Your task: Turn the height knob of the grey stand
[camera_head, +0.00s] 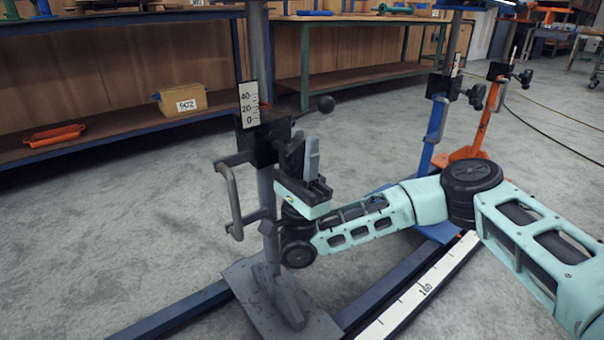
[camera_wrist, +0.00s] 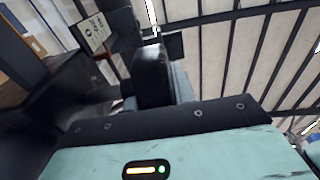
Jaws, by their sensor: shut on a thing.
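The grey stand (camera_head: 262,192) is upright at centre left, with a black clamp block and a white height scale (camera_head: 249,104) marked 0, 20 and 40. The scale also shows tilted in the wrist view (camera_wrist: 90,33). My gripper (camera_head: 304,152) is at the right side of the block, shut on the black height knob (camera_head: 291,147). The fingers hide much of the knob in the head view. In the wrist view a dark shape (camera_wrist: 151,76) stands between the grey fingers. I cannot tell how far the knob is turned.
A grey handle (camera_head: 231,200) is on the stand's left. A blue stand (camera_head: 436,130) and an orange stand (camera_head: 485,125) are behind right. A floor rail with a ruler (camera_head: 420,290) runs below my arm.

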